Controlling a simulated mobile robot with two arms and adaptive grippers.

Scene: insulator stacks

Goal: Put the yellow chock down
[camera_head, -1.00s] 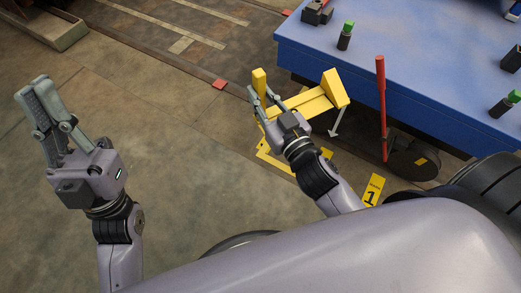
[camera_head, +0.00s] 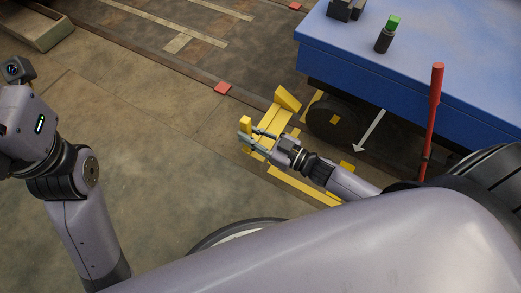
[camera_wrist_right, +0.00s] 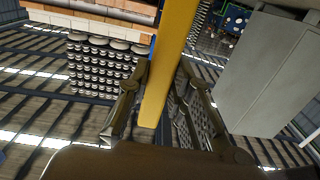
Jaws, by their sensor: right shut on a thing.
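The yellow chock (camera_head: 270,118) is in the middle of the head view, left of the blue cart's dark wheel. My right gripper (camera_head: 258,142) is shut on its bar-like near part, with one finger on each side. The right wrist view shows that yellow bar (camera_wrist_right: 172,70) upright between the fingers. I cannot tell whether the chock touches the floor. My left gripper's housing (camera_head: 22,122) is at the left edge of the head view; its fingers are out of frame.
The blue cart (camera_head: 400,75) stands at the upper right, with a red lever (camera_head: 432,120) beside it. A yellow floor marking (camera_head: 300,187) lies below my right gripper. Open concrete floor is at left. The right wrist view shows stacked insulators (camera_wrist_right: 100,75) and a grey cabinet (camera_wrist_right: 265,75).

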